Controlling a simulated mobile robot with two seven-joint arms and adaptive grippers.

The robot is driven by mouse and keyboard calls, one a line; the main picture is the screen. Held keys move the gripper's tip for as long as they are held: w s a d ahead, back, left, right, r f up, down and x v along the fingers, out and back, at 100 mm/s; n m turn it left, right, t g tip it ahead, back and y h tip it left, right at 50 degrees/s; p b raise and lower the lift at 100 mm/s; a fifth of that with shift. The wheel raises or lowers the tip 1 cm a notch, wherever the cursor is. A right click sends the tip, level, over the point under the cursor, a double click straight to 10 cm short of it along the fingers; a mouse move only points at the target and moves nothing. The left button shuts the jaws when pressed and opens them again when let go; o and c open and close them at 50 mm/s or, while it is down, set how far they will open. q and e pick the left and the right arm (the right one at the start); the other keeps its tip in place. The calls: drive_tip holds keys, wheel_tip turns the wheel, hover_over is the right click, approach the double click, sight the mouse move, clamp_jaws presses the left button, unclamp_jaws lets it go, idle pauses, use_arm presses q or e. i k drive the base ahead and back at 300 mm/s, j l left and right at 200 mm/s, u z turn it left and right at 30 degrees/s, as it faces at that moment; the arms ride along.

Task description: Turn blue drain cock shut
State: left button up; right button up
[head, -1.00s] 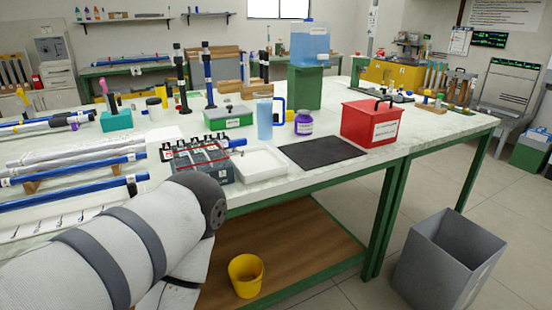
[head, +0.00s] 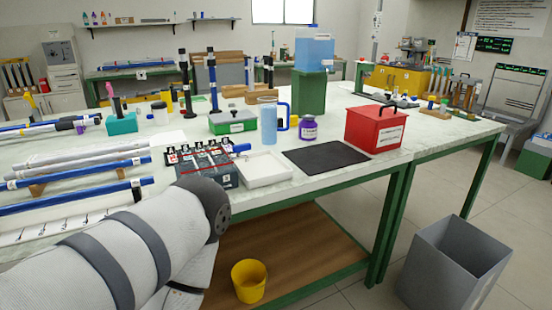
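A small blue part that looks like the drain cock (head: 241,148) sits at the right end of a dark block with a row of labelled fittings (head: 205,165), above the back of a white tray (head: 264,168). It is too small to tell whether it is open or shut. One of my arms crosses the lower left in front of the table, its dark round joint near the block's front. Neither gripper is in view.
A blue-handled jug (head: 269,122), a purple-lidded jar (head: 308,127), a black mat (head: 326,157) and a red box (head: 374,126) stand right of the block. Blue rods (head: 75,194) lie at left. A yellow bucket (head: 248,281) and grey bin (head: 452,265) are below.

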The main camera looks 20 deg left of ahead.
sight(238, 150)
drive_tip(key=u, duration=0.4)
drive_tip(key=j+u, duration=0.15)
drive_tip(key=u, duration=0.2)
drive_tip(key=j+u, duration=0.1)
drive_tip(key=u, duration=0.3)
